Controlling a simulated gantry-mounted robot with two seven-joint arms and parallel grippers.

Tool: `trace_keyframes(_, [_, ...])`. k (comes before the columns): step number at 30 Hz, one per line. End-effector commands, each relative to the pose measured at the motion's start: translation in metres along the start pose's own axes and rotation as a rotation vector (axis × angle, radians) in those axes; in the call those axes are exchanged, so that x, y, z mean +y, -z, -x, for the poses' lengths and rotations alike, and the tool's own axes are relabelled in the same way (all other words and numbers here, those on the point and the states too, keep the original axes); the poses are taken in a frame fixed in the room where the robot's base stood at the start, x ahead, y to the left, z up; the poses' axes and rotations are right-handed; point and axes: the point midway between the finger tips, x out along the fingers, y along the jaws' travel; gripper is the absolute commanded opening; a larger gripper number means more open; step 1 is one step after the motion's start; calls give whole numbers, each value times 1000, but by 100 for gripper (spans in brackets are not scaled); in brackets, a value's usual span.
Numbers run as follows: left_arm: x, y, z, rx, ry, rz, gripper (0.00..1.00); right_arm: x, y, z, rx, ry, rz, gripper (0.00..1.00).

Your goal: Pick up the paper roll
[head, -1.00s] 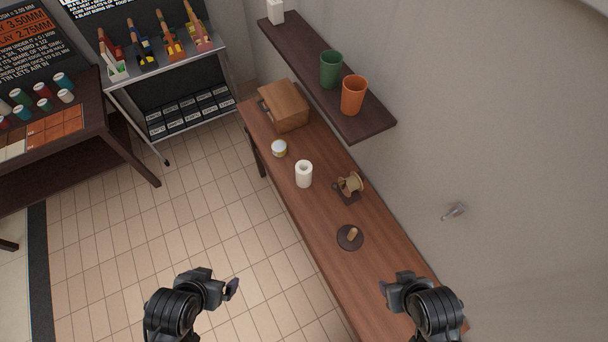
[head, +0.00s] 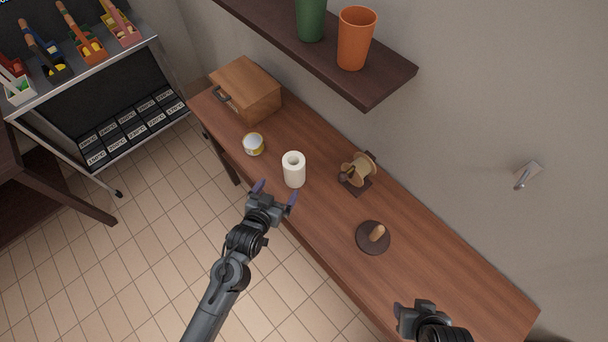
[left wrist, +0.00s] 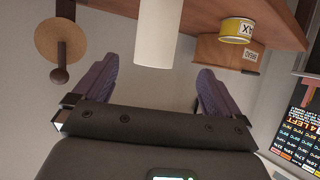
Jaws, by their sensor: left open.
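The white paper roll (head: 293,172) stands upright on the wooden counter, near its front edge. My left gripper (head: 274,192) is open and empty, just in front of and to the left of the roll. In the left wrist view the paper roll (left wrist: 158,30) shows ahead, between the two spread fingers of the left gripper (left wrist: 152,88), with its top end pointing down in that picture. I cannot tell from the head view how far the fingers are from it. My right gripper (head: 416,312) is over the counter's near end; its fingers are not clear.
On the counter (head: 430,258) stand a tin (head: 253,144), a wooden box (head: 247,90), a spool on a stand (head: 358,172) and a dark round disc with a wooden handle (head: 373,237). A shelf (head: 390,85) with an orange cup (head: 355,38) and a green cup (head: 311,18) overhangs the back.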

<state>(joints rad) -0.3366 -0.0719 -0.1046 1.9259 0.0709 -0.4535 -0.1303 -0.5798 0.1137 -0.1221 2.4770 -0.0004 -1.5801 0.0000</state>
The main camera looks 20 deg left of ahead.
Motion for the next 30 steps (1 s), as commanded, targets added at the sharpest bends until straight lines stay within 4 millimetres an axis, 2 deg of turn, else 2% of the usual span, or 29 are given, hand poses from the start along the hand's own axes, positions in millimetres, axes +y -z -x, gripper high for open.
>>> trace_keyframes(1, [2, -13, -12, 9, -1, 7, 99, 0, -6, -20, 0, -2, 2, 47])
trace_keyframes(6, [4, -15, -24, 33, -1, 16, 99, 2, -12, -37, 0, -9, 7, 47])
trace_keyframes(11, [4, -13, -37, 42, -1, 16, 99, 4, -14, -42, 1, -13, 10, 47])
trace_keyframes(19, [4, -10, -72, 40, -1, 16, 99, 2, -15, -46, 3, -8, 6, 47])
trace_keyframes(30, [3, -5, -97, 41, 0, 16, 99, 0, -16, -50, 4, -2, -1, 47])
